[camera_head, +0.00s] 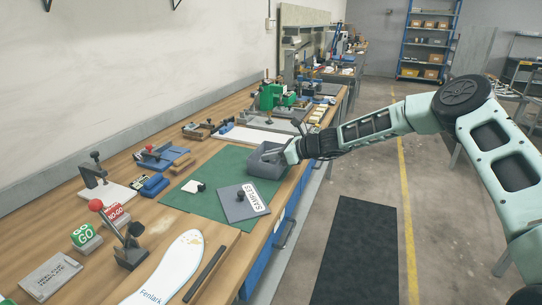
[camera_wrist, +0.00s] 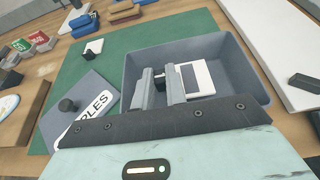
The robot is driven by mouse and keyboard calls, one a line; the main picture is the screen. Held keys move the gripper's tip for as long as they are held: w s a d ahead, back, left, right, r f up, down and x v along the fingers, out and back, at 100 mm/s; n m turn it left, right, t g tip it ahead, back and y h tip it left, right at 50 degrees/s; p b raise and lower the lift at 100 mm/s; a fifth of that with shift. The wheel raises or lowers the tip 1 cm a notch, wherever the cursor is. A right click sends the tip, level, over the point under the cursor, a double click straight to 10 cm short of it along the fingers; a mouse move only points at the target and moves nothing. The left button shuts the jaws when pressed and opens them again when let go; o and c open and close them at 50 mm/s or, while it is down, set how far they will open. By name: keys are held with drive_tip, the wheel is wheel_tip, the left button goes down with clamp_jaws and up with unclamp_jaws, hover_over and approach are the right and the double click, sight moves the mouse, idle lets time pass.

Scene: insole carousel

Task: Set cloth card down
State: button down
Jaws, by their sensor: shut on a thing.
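In the wrist view a pale card (camera_wrist: 208,88) with a white border and dark middle part is inside the grey open box (camera_wrist: 247,72). I take it for the cloth card. My gripper (camera_wrist: 161,84) reaches into the box and is shut on the card, whose grip part is mostly hidden by the fingers. I cannot tell whether the card touches the box floor. In the head view my gripper (camera_head: 274,153) is at the grey box (camera_head: 262,169), and the card is not visible there.
A grey SAMPLES lid (camera_head: 236,207) with a black knob lies on the green mat (camera_head: 214,172) beside the box. A small white card with a black knob (camera_head: 193,187) lies farther left. GO (camera_head: 85,236) and NO-GO (camera_head: 115,214) blocks stand at left.

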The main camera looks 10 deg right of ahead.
drive_tip(key=shift+f, duration=0.1)
drive_tip(key=shift+f+b, duration=0.45)
drive_tip(key=shift+f, duration=0.15)
